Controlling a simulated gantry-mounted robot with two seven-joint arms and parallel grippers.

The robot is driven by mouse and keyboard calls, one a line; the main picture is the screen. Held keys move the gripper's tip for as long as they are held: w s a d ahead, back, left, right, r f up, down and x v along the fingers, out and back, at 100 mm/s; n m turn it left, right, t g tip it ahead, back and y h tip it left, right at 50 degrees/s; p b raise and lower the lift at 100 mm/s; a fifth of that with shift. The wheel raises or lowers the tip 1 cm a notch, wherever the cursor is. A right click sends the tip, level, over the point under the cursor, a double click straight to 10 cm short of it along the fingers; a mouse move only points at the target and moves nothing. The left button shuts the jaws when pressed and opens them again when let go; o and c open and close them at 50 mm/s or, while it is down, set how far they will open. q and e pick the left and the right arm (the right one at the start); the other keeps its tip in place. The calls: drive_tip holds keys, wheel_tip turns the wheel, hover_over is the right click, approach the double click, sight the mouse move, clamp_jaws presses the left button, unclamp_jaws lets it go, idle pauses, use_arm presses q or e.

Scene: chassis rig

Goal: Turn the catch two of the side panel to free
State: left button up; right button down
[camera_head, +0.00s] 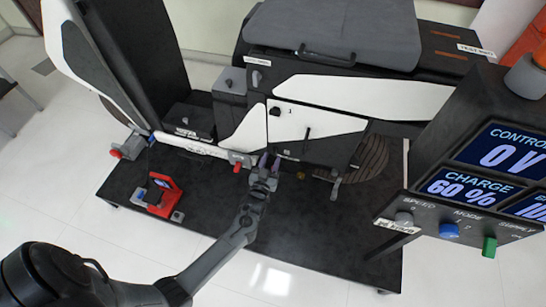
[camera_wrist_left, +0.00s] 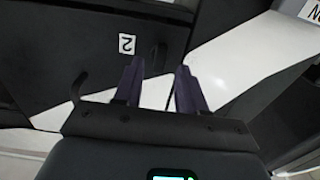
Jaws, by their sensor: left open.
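In the left wrist view, a white label "2" (camera_wrist_left: 127,44) is on the dark panel surface, and a dark knob-like part (camera_wrist_left: 159,55), probably catch two, shows between the fingertips. My left gripper (camera_head: 270,162) is open at the panel's lower left corner, and its fingers (camera_wrist_left: 158,78) point at the panel. I cannot tell whether they touch the catch. My right gripper is out of view.
A red lever (camera_head: 240,159) is just left of my left gripper. A red-framed device (camera_head: 161,194) stands on the black platform (camera_head: 300,230). A control box (camera_head: 470,190) with displays and knobs is at the right. The platform's front is mostly clear.

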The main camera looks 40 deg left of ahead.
sight(274, 153)
use_arm(q)
drive_tip(key=shift+b+x, duration=0.45)
drive_tip(key=shift+x, duration=1.1)
drive_tip(key=shift+c, duration=0.3)
clamp_jaws()
